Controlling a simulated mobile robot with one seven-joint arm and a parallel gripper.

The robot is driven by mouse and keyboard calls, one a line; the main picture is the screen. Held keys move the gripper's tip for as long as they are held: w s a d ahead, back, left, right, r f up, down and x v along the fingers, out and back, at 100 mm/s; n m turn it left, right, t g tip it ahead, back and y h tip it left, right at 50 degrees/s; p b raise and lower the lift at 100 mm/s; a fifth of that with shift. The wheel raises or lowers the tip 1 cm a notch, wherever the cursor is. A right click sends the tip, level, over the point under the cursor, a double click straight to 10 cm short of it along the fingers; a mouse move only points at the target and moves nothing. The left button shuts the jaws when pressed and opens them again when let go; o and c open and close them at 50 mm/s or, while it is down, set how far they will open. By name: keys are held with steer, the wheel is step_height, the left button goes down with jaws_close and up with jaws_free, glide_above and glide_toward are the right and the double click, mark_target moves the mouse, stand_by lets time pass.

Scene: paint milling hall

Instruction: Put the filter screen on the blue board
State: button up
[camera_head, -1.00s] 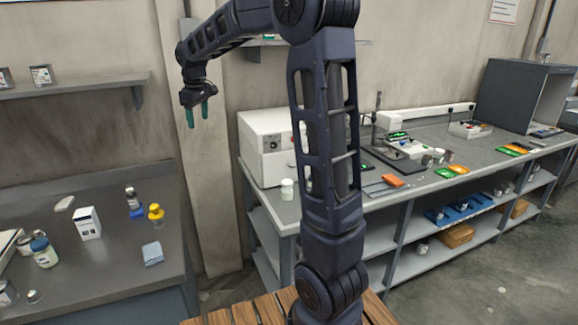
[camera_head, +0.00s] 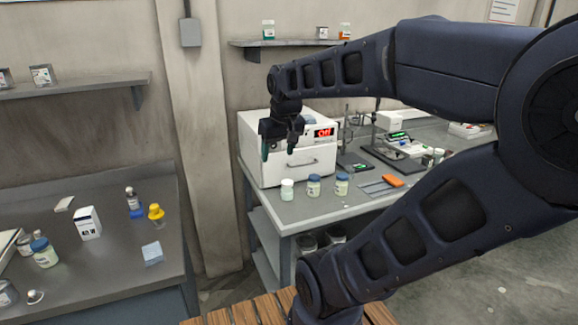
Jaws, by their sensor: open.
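My gripper (camera_head: 279,150) is open and empty, pointing down, in front of the white oven (camera_head: 288,148) with a red display. I cannot pick out the filter screen for certain. A small round silvery item (camera_head: 35,296) lies on the left bench, too small to identify. No blue board shows now; my arm covers much of the right bench and its lower shelves.
Several jars, including a blue-lidded one (camera_head: 314,185), stand in front of the oven. A concrete pillar (camera_head: 200,140) stands between the benches.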

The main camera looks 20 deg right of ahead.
steer(key=shift+m, duration=0.7)
steer(key=s+f, duration=0.1)
steer(key=s+d+f, duration=0.1)
steer(key=s, duration=0.1)
steer(key=s+f, duration=0.1)
steer(key=shift+s+d, duration=0.15)
steer(key=shift+s, duration=0.1)
